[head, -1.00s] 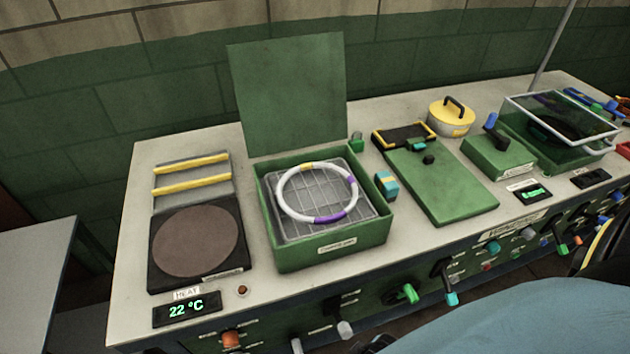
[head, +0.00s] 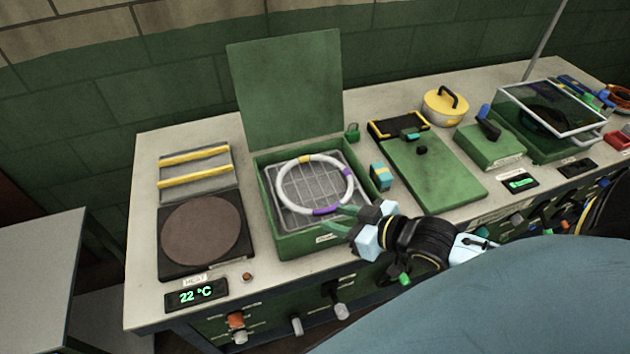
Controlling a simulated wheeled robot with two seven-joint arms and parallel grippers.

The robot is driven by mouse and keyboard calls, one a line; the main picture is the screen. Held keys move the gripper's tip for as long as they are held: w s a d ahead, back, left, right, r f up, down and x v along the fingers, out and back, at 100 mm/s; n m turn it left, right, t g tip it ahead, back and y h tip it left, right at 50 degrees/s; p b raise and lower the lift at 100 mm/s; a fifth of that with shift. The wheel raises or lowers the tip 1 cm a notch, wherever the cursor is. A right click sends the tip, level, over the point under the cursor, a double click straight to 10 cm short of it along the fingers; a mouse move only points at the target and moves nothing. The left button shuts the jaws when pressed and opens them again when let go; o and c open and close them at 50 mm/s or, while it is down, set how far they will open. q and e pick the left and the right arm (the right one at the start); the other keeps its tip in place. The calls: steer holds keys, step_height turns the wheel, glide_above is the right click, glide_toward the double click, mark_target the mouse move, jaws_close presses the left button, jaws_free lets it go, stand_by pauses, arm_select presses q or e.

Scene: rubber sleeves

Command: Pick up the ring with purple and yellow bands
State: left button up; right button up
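The white ring (head: 284,197) with purple and yellow bands lies on a wire rack inside the open green box (head: 268,236). A yellow band shows at its far side, and purple bands at its right and near side. My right gripper (head: 333,215) comes in from the right over the box's near right corner. Its two green fingers are apart, with their tips close to the near purple band. I cannot tell whether they touch the ring. My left gripper is not in view.
The box's green lid (head: 286,92) stands upright behind it. A hot plate (head: 200,232) is on the left. A small teal block (head: 380,176) and a green board (head: 432,175) are on the right. The bench (head: 145,250) has little clear room between them.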

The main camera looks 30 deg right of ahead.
mark_target(292, 205)
steer(key=x, duration=1.3)
steer(key=shift+r, duration=0.1)
jaws_close()
